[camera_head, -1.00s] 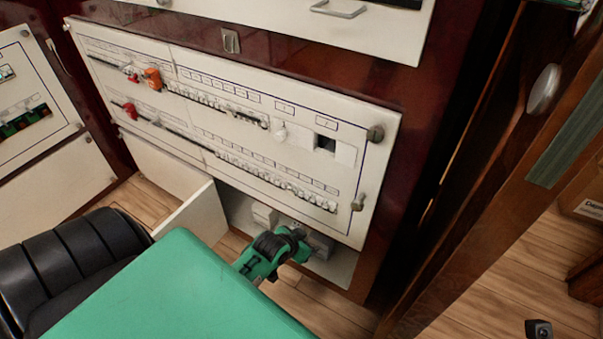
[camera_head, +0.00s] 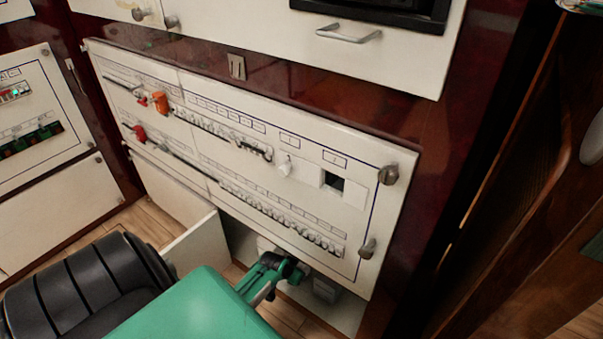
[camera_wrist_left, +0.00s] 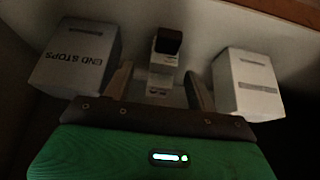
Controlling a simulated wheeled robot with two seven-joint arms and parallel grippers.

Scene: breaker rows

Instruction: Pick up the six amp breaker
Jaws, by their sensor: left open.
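In the left wrist view, a small upright white block with a dark top (camera_wrist_left: 161,72) stands between two pale fingers. It looks like a breaker, but its rating is too small to read. My left gripper (camera_wrist_left: 159,82) is open, with one finger on each side of the block; I cannot tell whether they touch it. In the head view, my green left gripper (camera_head: 292,271) reaches into the low open compartment under the breaker panel, and the block is hidden there. My right gripper is not in view.
A box marked END STOPS (camera_wrist_left: 75,58) stands left of the fingers, and another pale box (camera_wrist_left: 245,82) stands close on the right. Above the compartment is the breaker panel (camera_head: 355,215). An open white flap (camera_head: 195,246) hangs to the left.

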